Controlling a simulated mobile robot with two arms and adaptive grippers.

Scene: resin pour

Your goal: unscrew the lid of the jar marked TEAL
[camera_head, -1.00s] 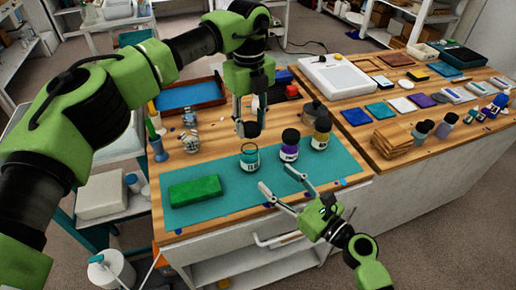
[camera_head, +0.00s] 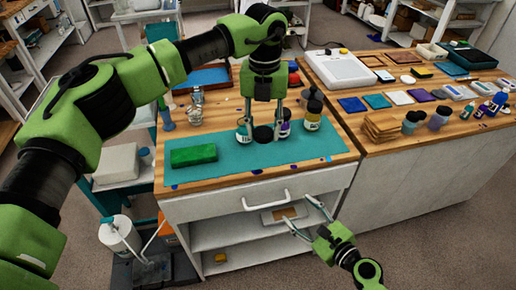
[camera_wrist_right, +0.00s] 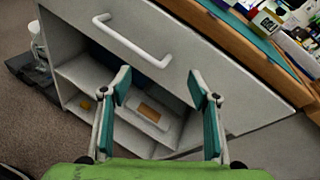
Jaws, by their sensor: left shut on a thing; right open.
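My left gripper (camera_head: 264,121) is shut on a black lid (camera_head: 263,134) and holds it over the teal mat, in front of the jars. The jar marked TEAL (camera_head: 242,131) stands on the mat just left of the lid, with no lid visible on it; the gripper partly hides it, and its label is too small to read. A purple jar (camera_head: 285,128) with a black lid is just to the right, partly hidden by the gripper. My right gripper (camera_head: 297,210) is open and empty in front of the cabinet; its spread fingers also show in the right wrist view (camera_wrist_right: 160,87).
A green block (camera_head: 193,155) lies on the mat's left (camera_head: 227,171). A drawer handle (camera_head: 266,199) and open shelf (camera_head: 225,237) are near my right gripper.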

